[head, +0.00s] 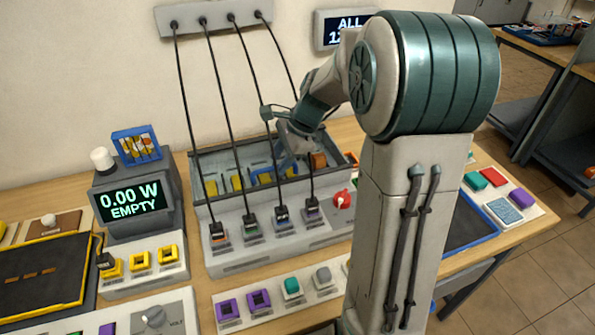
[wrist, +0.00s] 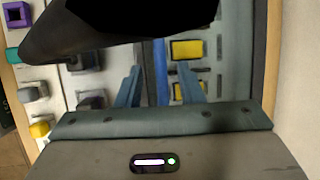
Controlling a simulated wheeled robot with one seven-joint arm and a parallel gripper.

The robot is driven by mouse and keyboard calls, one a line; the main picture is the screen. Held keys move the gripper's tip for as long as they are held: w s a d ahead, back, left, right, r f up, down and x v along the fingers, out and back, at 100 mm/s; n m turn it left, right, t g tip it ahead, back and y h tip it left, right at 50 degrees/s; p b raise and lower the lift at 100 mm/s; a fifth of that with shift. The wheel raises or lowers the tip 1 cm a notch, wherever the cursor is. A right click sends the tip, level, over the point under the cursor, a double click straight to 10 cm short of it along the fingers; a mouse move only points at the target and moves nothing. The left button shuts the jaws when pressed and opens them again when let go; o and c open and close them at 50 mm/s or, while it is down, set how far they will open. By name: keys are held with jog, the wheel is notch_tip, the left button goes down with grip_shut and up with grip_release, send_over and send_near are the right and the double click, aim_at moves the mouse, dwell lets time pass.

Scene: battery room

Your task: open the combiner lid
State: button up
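The combiner (head: 228,226) is a grey box in the middle of the bench in the head view. Its raised back part has grey walls with yellow pieces and a blue bar (head: 262,177) inside. I cannot tell a separate lid from the rest of the box. My gripper (head: 289,162) is over the back right of this part, and its fingertips are partly hidden. Yellow blocks (wrist: 187,50) lie beyond and beside the right finger. I cannot tell whether the fingers touch anything.
Several black cables (head: 229,130) run from a wall strip (head: 215,20) to plugs on the combiner's front. A red knob (head: 342,199) is at its right. A display (head: 131,202) reading "0.00 W EMPTY" stands left.

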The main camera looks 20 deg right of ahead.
jog(key=v, duration=1.3)
jog(key=s+a+f+n+h+b, duration=0.2)
jog(key=s+a+f+n, duration=0.2)
jog(key=s+n, duration=0.2)
jog(key=shift+s, duration=0.85)
jog(key=shift+a, duration=0.15)
